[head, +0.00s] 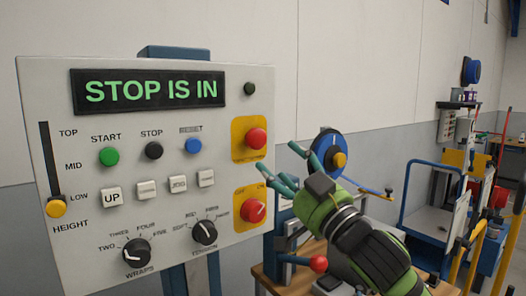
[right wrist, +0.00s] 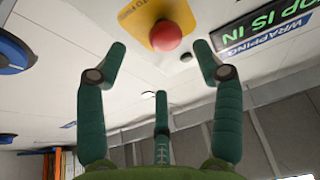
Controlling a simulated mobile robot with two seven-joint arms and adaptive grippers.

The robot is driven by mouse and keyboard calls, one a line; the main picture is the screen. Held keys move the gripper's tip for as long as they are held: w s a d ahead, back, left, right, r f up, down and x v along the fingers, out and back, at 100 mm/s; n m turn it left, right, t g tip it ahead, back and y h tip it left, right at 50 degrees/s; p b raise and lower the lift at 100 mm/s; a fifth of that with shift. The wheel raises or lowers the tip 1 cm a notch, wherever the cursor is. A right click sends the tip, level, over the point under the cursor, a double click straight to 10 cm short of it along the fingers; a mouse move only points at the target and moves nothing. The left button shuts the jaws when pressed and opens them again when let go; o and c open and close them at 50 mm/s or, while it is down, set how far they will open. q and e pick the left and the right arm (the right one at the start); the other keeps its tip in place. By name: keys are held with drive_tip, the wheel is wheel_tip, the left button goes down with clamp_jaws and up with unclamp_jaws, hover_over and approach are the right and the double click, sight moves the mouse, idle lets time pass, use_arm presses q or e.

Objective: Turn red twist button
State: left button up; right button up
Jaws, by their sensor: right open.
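A round red button (head: 256,138) sits on a yellow plate at the upper right of the grey control panel. Below it, a red rotary knob (head: 255,211) sits on a second yellow plate marked ON and OFF. My right gripper (head: 280,164) is open and empty, just right of the panel between the two plates' heights. The panel's display (head: 150,91) reads STOP IS IN. My left gripper is not in view.
The panel also bears green, black and blue buttons, white keys, two black dials and a yellow height slider (head: 56,207). Right of the panel are a blue reel (head: 325,150), a red ball-ended lever (head: 318,264) and a blue cart (head: 430,215).

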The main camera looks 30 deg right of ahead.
sight(259, 142)
drive_tip(key=p+x, duration=0.1)
drive_tip(key=x, duration=0.2)
drive_tip(key=r+p+x, duration=0.1)
drive_tip(key=p+x, duration=0.1)
drive_tip(key=x, duration=0.1)
drive_tip(key=shift+a+r, duration=0.1)
drive_tip(key=shift+a, duration=0.1)
drive_tip(key=shift+w+a, duration=0.1)
drive_tip(key=shift+w, duration=0.3)
